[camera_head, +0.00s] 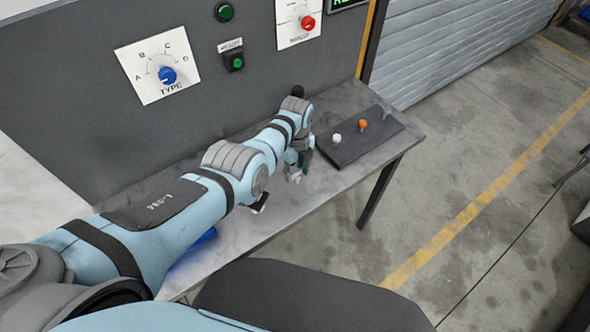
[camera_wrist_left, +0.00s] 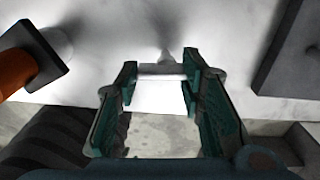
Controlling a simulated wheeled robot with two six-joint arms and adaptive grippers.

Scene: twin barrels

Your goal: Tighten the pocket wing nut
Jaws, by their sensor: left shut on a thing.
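My left gripper (camera_head: 296,175) is low over the grey workbench (camera_head: 240,222), just left of a dark board. In the left wrist view its green-padded fingers (camera_wrist_left: 161,75) are shut on a pale grey bar-shaped piece (camera_wrist_left: 161,69), which spans the gap between the fingertips. I cannot tell whether this piece is the pocket wing nut. A small pointed shape shows just behind it. The dark board (camera_head: 350,151) carries a white knob (camera_head: 336,139), an orange knob (camera_head: 362,124) and a grey piece (camera_head: 386,113). My right gripper is not in view.
A dark panel (camera_head: 90,120) with a blue TYPE dial (camera_head: 167,75), green buttons and a red knob (camera_head: 308,22) stands behind the bench. In the wrist view an orange cylinder (camera_wrist_left: 14,70) on a dark square plate is at left. Open floor (camera_head: 470,170) lies to the right.

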